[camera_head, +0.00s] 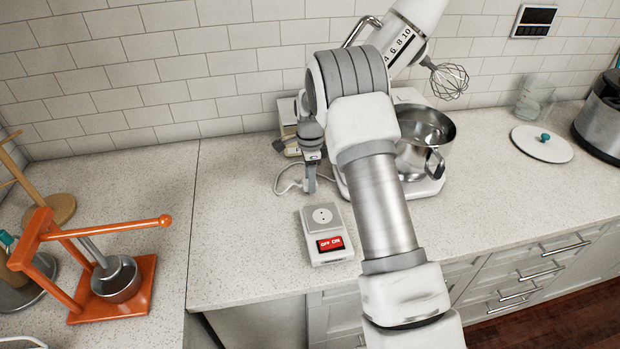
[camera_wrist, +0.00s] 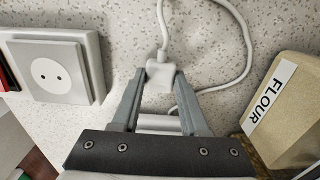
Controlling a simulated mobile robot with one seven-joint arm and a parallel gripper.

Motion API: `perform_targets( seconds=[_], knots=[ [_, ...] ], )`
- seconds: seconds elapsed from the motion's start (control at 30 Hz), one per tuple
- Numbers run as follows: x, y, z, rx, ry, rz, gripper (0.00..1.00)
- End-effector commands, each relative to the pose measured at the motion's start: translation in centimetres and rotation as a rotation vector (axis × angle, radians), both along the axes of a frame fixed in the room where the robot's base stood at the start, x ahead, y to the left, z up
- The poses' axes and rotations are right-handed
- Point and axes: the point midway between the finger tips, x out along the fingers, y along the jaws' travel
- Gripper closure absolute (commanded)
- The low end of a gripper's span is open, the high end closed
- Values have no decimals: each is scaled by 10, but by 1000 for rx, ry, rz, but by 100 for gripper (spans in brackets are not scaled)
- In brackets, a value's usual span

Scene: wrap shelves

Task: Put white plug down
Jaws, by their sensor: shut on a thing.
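The white plug (camera_wrist: 161,73) is between the two fingertips of my gripper (camera_wrist: 160,78) in the wrist view, with both fingers closed on its sides. Its white cord (camera_wrist: 245,45) runs from it and loops over the counter. In the head view my gripper (camera_head: 311,180) points down at the counter behind the socket box, and the plug is too small to make out there. Part of the cord (camera_head: 282,183) shows left of the gripper. I cannot tell whether the plug touches the counter.
A socket box (camera_head: 324,216) with a red OFF/ON switch (camera_head: 330,244) lies in front of my gripper; its two-hole socket also shows in the wrist view (camera_wrist: 48,75). A flour container (camera_wrist: 285,110) stands close on the right there. A mixer with a steel bowl (camera_head: 418,158) stands right. Counter left of the box is clear.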

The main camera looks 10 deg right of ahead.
Motion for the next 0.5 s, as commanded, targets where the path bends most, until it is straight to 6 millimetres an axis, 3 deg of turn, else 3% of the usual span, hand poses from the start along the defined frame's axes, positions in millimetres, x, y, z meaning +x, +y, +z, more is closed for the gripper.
perform_targets(
  seconds=[0.5],
  knots=[
    [0,0,-10,0,-2,1,100]
  ],
)
